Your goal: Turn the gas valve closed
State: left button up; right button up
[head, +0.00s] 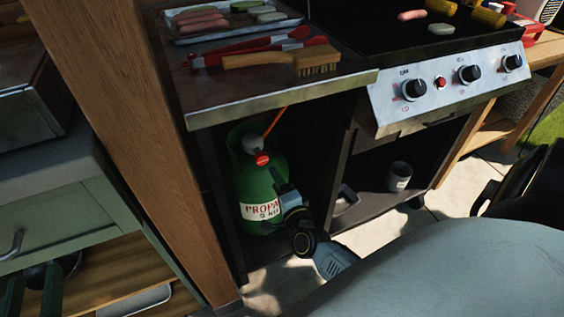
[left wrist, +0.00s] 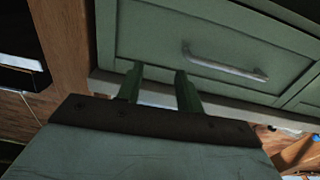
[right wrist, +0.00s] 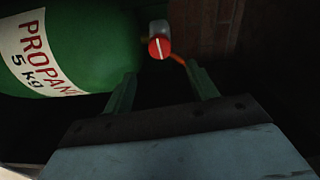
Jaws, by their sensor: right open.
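The gas valve is a red round knob (head: 262,160) with a white line on its face, on top of a green propane cylinder (head: 243,180) in the cabinet under the grill. In the right wrist view the valve (right wrist: 160,47) lies ahead of and between the fingertips, apart from them. The cylinder (right wrist: 85,50) fills the left of that view. My right gripper (head: 272,202) is open and empty in front of the cylinder, below the valve. My left gripper (head: 32,292) is open and empty at the lower left, near a green drawer unit; its fingers also show in the left wrist view (left wrist: 160,82).
An orange hose (head: 276,122) runs up from the valve. A wooden post (head: 130,120) stands left of the cabinet, and a dark partition (head: 338,160) right of the cylinder. A counter edge (head: 280,97) overhangs above. A mug (head: 398,176) stands on the lower shelf.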

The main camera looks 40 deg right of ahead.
pick_arm(q)
jog(key=shift+s+a+f+g+y+p, duration=0.15)
jog(key=shift+a+f+g+y, duration=0.1)
jog(key=shift+f+g, duration=0.5)
jog(key=shift+s+a+f+g+y+p, duration=0.2)
jog(key=shift+f+g, duration=0.25)
jog(key=shift+f, duration=0.55)
pick_arm(e)
jog(key=shift+v, duration=1.55)
